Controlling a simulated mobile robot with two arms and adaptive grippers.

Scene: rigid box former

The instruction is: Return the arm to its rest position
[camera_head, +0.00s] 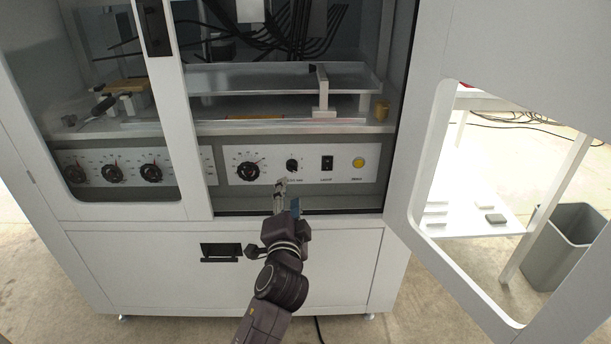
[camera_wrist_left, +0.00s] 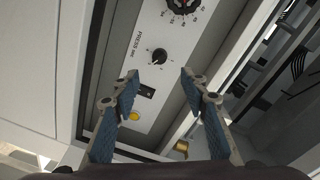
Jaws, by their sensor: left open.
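My left gripper (camera_head: 282,186) is at the front of the machine, just below the small black knob (camera_head: 292,165) on the white control panel (camera_head: 225,165). In the left wrist view its two blue-padded fingers (camera_wrist_left: 159,76) are spread apart with nothing between them. The small knob (camera_wrist_left: 159,56) shows just beyond the fingertips, clear of both fingers. The rest of my left arm runs down to the bottom edge of the head view. My right gripper is in neither view.
The panel also bears a large dial (camera_head: 248,171), a black switch (camera_head: 327,162) and a yellow button (camera_head: 358,163). A glass door (camera_head: 120,120) covers the left half. The open white door (camera_head: 425,165) swings out at right. A grey bin (camera_head: 565,245) stands beyond it.

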